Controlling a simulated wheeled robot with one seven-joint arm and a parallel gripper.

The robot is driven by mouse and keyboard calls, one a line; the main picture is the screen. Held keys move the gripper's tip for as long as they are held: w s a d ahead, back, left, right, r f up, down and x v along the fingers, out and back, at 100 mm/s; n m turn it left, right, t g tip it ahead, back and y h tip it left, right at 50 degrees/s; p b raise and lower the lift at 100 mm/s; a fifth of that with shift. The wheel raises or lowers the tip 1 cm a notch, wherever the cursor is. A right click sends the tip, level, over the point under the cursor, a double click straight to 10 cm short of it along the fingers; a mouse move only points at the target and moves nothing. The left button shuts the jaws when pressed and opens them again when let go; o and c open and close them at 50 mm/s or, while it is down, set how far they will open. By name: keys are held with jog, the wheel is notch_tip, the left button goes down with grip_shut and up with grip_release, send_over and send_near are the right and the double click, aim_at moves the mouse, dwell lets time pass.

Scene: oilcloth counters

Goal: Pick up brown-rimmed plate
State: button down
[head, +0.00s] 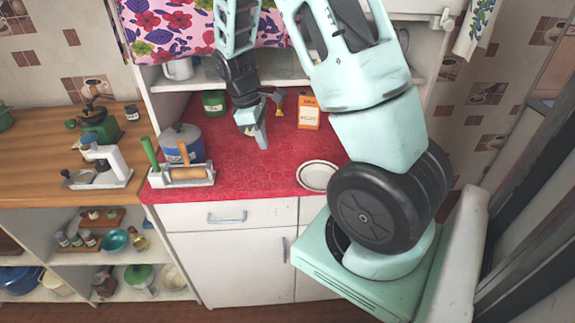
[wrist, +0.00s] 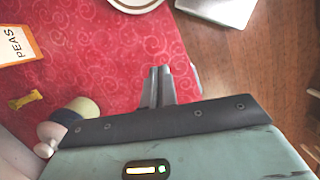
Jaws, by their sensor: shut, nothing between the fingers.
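The brown-rimmed plate (head: 313,177) lies on the red cloth at the counter's front edge in the head view. My arm covers part of its right side. In the wrist view only the near part of the pale plate (wrist: 137,5) shows, cut off by the top edge. My gripper (head: 262,140) is shut and empty above the red cloth, to the left of the plate and farther back. In the wrist view the fingertips (wrist: 160,71) are together, apart from the plate.
An orange carton (head: 308,113) marked PEAS (wrist: 15,45) stands behind the plate. A blue pot (head: 181,143) and a rack with a rolling pin (head: 188,174) stand on the left. The red cloth (head: 245,175) between rack and plate is clear.

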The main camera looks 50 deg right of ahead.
aim_at(297, 175)
jog(key=p+x, duration=0.1)
jog(key=x, duration=0.2)
jog(key=p+x, duration=0.1)
jog(key=x, duration=0.3)
jog(key=d+p+x, duration=0.1)
jog(key=x, duration=0.2)
jog(key=shift+s+f, duration=0.1)
jog(key=shift+s, duration=0.25)
jog(key=shift+s+d+r+p, duration=0.1)
jog(key=shift+s+d+p, duration=0.2)
jog(key=shift+s, duration=0.25)
jog(key=shift+s+d+r+p, duration=0.1)
jog(key=shift+s+d+p, duration=0.2)
jog(key=shift+s, duration=0.25)
jog(key=shift+s+d+f, duration=0.2)
jog(key=shift+s+d, duration=0.05)
jog(key=shift+s, duration=0.2)
jog(key=shift+s+d, duration=0.45)
jog(key=shift+s, duration=0.4)
jog(key=shift+w, duration=0.1)
